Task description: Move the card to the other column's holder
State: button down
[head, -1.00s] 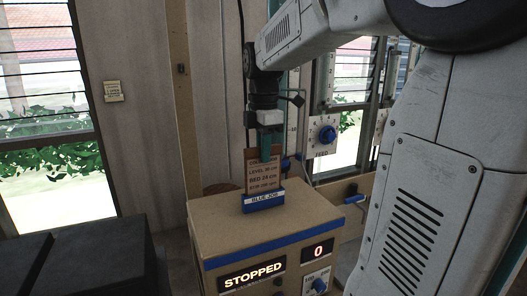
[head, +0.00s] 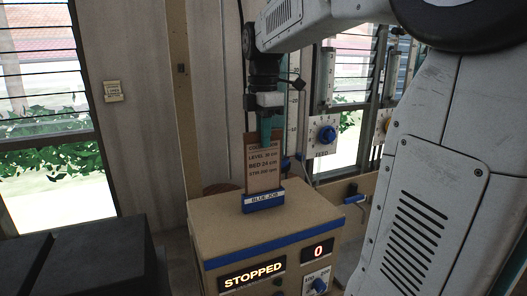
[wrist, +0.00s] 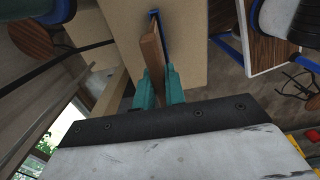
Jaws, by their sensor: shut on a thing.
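The brown card (head: 263,172), printed with lines of text, stands upright above the blue holder (head: 264,202) labelled BLUE JOB, on top of a tan console. Its lower edge meets the holder's top in the head view; I cannot tell whether it is still inside the slot. My gripper (head: 267,140) is shut on the card's upper part, its teal fingers pointing down. In the wrist view the card (wrist: 153,55) shows edge-on between the two fingers (wrist: 159,92), with the blue holder (wrist: 155,14) beyond it. No second holder is visible.
The tan console (head: 300,218) shows STOPPED and 0 on its front. A black box (head: 80,262) stands at the lower left. A FEED dial panel (head: 324,140) and gauges stand behind to the right. A brown round stool (wrist: 30,38) shows in the wrist view.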

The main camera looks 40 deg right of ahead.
jog(key=shift+r, duration=3.1)
